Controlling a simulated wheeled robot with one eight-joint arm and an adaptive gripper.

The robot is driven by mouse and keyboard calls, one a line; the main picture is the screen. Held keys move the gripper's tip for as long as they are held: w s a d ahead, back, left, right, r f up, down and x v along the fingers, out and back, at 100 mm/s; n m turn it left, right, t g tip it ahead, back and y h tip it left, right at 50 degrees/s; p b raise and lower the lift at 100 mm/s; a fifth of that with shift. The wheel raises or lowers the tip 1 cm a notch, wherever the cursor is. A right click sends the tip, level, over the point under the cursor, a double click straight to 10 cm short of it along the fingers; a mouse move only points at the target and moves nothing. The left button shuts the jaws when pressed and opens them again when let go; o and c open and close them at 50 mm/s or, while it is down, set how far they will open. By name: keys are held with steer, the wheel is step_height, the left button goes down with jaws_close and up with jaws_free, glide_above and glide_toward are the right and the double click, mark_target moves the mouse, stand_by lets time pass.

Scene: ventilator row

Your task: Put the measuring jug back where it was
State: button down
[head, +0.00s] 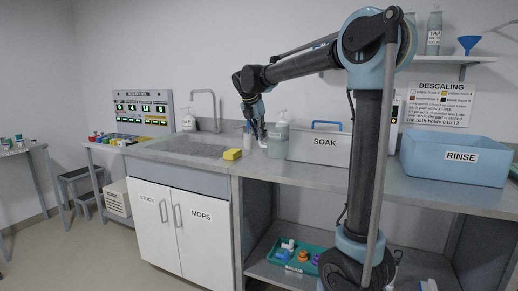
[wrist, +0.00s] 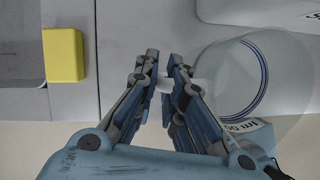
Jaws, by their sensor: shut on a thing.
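In the head view the jug (head: 277,143) stands at the counter's front, just left of the SOAK bin. My gripper (wrist: 163,62) is beside the jug, its fingers closed on a pale piece at the jug's left side, which looks like its handle. My gripper also shows in the head view (head: 261,138), reaching down at the jug's left. Whether the jug's base touches the counter cannot be told.
A yellow sponge (head: 232,154) lies left of my gripper by the sink (head: 185,147). The white SOAK bin (head: 318,147) is close on the jug's right. A blue RINSE bin (head: 455,160) stands further right. Bare counter (head: 300,172) runs along the front.

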mark_target(260, 144)
steer(key=shift+f, duration=2.3)
steer(key=c, duration=1.7)
jaws_free()
steer(key=v, duration=1.2)
